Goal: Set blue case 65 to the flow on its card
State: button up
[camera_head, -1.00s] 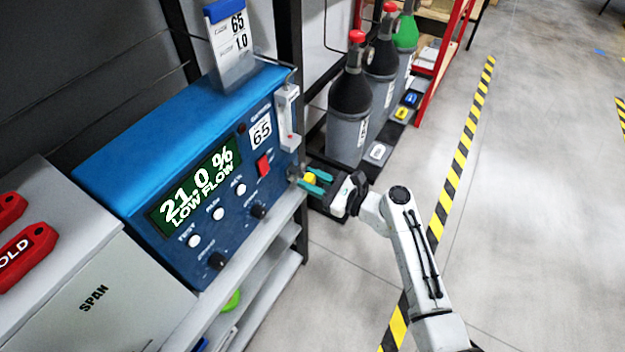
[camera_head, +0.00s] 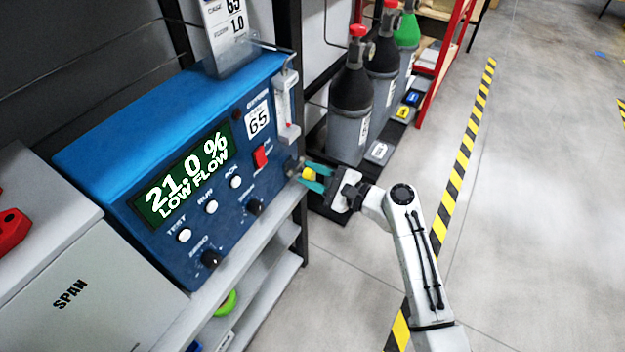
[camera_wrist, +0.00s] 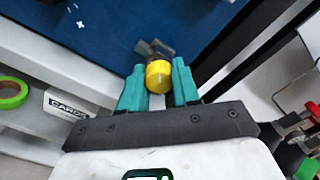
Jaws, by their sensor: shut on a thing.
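The blue case 65 (camera_head: 100,150) stands on a shelf. Its green display reads 21.0 % LOW FLOW. Below the display are several white buttons and black knobs, with a red switch (camera_head: 261,156) at the right. A card (camera_head: 226,28) reading 65 and 1.0 stands on top, its upper edge cut off. A clear flow tube (camera_head: 287,105) is on the case's right end; its reading is too small to tell. My gripper (camera_head: 308,175) is at the case's lower right corner. Its teal fingers are shut on a yellow knob (camera_wrist: 158,76) at a metal fitting on the case, also seen in the wrist view.
A grey SPAN box (camera_head: 75,300) with red items on its left stands beside the case. Gas cylinders (camera_head: 350,110) stand behind my gripper. A green tape roll (camera_wrist: 12,92) and a CARDS box (camera_wrist: 68,104) are on the lower shelf.

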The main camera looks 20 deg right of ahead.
jog(key=n+b, duration=0.1)
jog(key=n, duration=0.1)
jog(key=n+b, duration=0.1)
jog(key=b, duration=0.1)
jog(key=n+b, duration=0.1)
jog(key=n, duration=0.1)
jog(key=shift+f+n, duration=0.25)
jog(key=shift+n, duration=0.05)
jog(key=n+b, duration=0.4)
jog(key=shift+b, duration=0.35)
jog(key=n+b, duration=0.4)
jog(key=n, duration=0.1)
jog(key=shift+b, duration=0.3)
jog(key=n+b, duration=0.4)
jog(key=shift+r+n, duration=0.15)
jog(key=shift+n, duration=0.25)
jog(key=shift+b, duration=0.4)
jog(key=o, duration=1.1)
jog(key=shift+r, duration=0.15)
jog(key=shift+c, duration=0.2)
jog(key=shift+s, duration=0.1)
jog(key=v, duration=1)
jog(key=shift+s+d+p, duration=0.2)
jog(key=shift+s+p, duration=0.05)
jog(key=shift+p, duration=0.15)
